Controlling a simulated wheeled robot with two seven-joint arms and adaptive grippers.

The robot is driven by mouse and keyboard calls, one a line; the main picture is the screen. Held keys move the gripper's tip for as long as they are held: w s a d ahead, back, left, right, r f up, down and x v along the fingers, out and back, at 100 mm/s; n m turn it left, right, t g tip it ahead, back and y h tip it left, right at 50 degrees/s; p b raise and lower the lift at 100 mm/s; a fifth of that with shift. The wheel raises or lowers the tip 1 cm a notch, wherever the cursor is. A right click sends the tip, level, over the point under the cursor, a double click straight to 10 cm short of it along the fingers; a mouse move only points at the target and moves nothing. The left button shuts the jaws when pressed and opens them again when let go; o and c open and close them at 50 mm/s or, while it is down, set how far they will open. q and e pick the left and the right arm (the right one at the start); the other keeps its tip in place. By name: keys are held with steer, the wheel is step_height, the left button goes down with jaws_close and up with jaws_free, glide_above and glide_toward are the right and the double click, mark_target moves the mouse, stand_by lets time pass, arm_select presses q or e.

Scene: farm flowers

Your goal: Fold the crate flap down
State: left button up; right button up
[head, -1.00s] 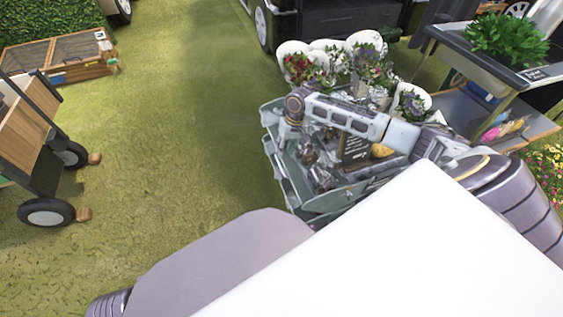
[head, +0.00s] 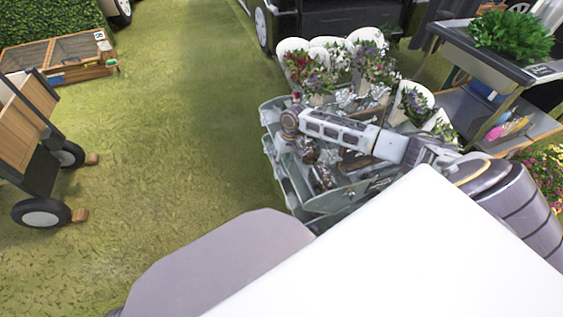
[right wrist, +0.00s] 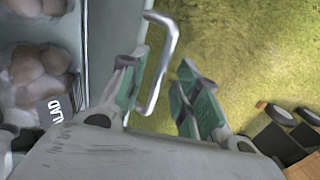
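The grey-green crate (head: 322,203) stands right of centre in the head view, holding bagged goods and potted flowers. My right gripper (head: 289,124) is over its left side, mostly hidden by my own wrist. In the right wrist view my right gripper (right wrist: 163,78) is open, its green-padded fingers apart. A bent metal handle (right wrist: 168,60) on the crate's outer side lies between the fingers, close to the left one. The crate wall (right wrist: 101,40) shows left of the handle. I cannot tell the flap's angle. My left gripper is not in view.
A wooden cart (head: 30,130) with black wheels stands at the left, with a wooden cold frame (head: 60,62) behind it. A metal table (head: 480,70) with a green plant is beyond the crate at the right. Open grass lies left of the crate.

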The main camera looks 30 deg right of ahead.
jaws_close()
stand_by(0.5)
